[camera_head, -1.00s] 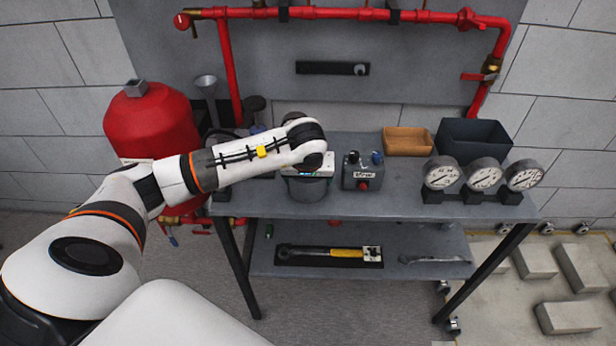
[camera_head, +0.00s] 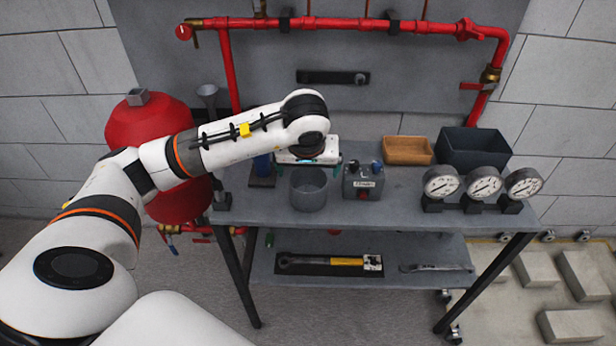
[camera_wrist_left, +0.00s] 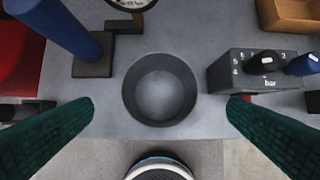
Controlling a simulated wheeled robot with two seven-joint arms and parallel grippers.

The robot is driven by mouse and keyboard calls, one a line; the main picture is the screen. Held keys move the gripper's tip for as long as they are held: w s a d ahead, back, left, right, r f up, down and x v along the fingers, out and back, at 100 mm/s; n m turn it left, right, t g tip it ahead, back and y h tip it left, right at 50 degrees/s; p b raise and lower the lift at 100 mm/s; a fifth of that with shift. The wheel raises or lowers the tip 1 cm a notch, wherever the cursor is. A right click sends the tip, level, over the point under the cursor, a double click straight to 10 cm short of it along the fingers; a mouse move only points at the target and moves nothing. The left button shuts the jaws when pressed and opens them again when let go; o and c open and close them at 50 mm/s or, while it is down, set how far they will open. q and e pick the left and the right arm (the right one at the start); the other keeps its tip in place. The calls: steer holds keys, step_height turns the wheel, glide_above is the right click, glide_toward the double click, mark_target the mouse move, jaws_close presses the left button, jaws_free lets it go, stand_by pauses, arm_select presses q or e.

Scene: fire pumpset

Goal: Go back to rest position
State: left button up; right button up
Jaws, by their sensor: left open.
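My left gripper (camera_head: 308,163) hangs above the workbench (camera_head: 400,208), pointing down. In the left wrist view its two green fingers (camera_wrist_left: 160,103) are wide apart with nothing between them. A grey round pot (camera_head: 309,190) stands on the bench below it, apart from the fingers; in the left wrist view the pot (camera_wrist_left: 159,90) looks empty inside. My left arm reaches in from the left, over the red tank. My right gripper is not in view.
A grey control box (camera_head: 363,182) stands right of the pot, and a blue cylinder (camera_head: 262,167) left of it. Three gauges (camera_head: 483,185), a wooden tray (camera_head: 407,150) and a dark bin (camera_head: 472,149) stand farther right. A red tank (camera_head: 150,125) stands at left.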

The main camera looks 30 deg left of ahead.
arm_select(q)
steer(key=shift+v, duration=0.9)
steer(key=shift+f, duration=0.1)
